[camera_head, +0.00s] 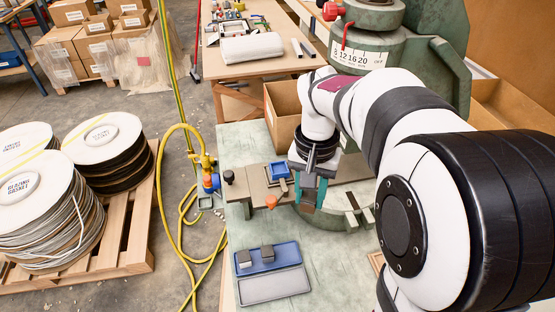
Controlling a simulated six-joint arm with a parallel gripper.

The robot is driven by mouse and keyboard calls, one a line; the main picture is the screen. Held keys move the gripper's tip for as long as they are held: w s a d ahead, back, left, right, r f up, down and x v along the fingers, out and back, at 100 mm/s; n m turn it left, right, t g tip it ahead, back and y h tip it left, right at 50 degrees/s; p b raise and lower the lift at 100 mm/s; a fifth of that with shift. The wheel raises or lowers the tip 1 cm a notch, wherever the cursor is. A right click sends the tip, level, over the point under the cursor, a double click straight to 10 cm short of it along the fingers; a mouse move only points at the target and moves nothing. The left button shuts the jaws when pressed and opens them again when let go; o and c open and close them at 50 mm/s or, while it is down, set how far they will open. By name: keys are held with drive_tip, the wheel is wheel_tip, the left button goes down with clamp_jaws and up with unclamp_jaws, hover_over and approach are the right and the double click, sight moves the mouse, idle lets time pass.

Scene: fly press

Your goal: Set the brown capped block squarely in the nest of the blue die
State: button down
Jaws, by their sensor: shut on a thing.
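The blue die (279,171) sits on a grey-brown plate on the press bench, its open nest facing up. My gripper (309,205) points down just right of and in front of the die, its teal fingers shut on a small block (309,184).
A blue tray (291,252) with two grey-topped blocks and a grey lid-like panel (273,286) lie at the front. Orange-brown knob (271,201) and dark knob (229,177) stand beside the die. The green press (362,55) rises behind; an open cardboard box (282,108) stands behind the die.

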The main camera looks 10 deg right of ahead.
wheel_tip(320, 180, up, 4)
drive_tip(key=w+a+n, duration=0.2)
drive_tip(key=a+n, duration=0.1)
drive_tip(key=m, duration=1.4)
hover_over(279, 170)
drive_tip(key=shift+m, duration=0.3)
wheel_tip(279, 170, down, 10)
drive_tip(key=shift+r, duration=0.2)
drive_tip(key=shift+f, duration=0.35)
drive_tip(key=c, duration=0.5)
unclamp_jaws()
drive_tip(key=shift+f, duration=0.15)
drive_tip(key=shift+c, duration=0.2)
